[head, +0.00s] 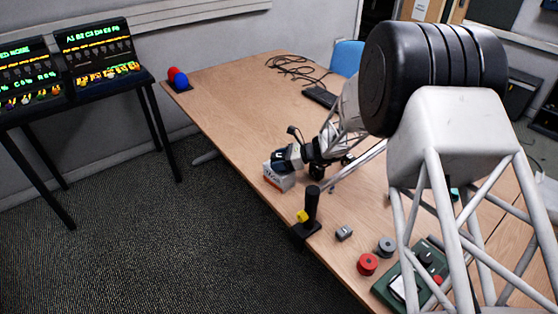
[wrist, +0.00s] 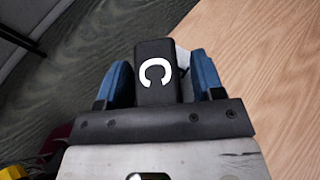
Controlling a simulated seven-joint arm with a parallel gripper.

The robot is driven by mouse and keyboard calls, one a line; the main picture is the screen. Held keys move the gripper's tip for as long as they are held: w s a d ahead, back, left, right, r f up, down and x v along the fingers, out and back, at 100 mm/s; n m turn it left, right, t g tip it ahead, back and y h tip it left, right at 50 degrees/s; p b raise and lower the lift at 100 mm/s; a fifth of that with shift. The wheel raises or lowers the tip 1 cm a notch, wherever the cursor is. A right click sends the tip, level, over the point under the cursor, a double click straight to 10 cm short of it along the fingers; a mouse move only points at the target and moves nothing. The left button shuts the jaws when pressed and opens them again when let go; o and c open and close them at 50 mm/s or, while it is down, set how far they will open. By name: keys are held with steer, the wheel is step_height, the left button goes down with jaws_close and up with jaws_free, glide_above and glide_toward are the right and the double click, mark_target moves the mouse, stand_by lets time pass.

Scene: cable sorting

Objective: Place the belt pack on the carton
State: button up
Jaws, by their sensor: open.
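The belt pack (wrist: 147,85) is a black box with a white "C" mark; in the wrist view it lies between the two blue fingers of my gripper (wrist: 160,62). My gripper is open, with a finger on either side of the pack. In the head view the dark pack (head: 279,157) is small and sits at the top of the carton (head: 279,181), a white box with reddish print near the table's left edge. My gripper (head: 291,154) is right over the carton there. A pale strip of the carton (wrist: 183,58) shows beside the pack. Their contact is mostly hidden.
A black post (head: 312,203) with a yellow part stands at the table's edge close to the carton. A grey block (head: 344,233), a red spool (head: 367,264), a grey spool (head: 386,246) and a green device (head: 384,291) are nearer.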

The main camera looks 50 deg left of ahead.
steer(key=shift+r, duration=0.1)
steer(key=shift+w+d+r, duration=0.1)
steer(key=v, duration=0.7)
stand_by(0.9)
steer(key=shift+w+d+r, duration=0.1)
steer(key=shift+r, duration=0.05)
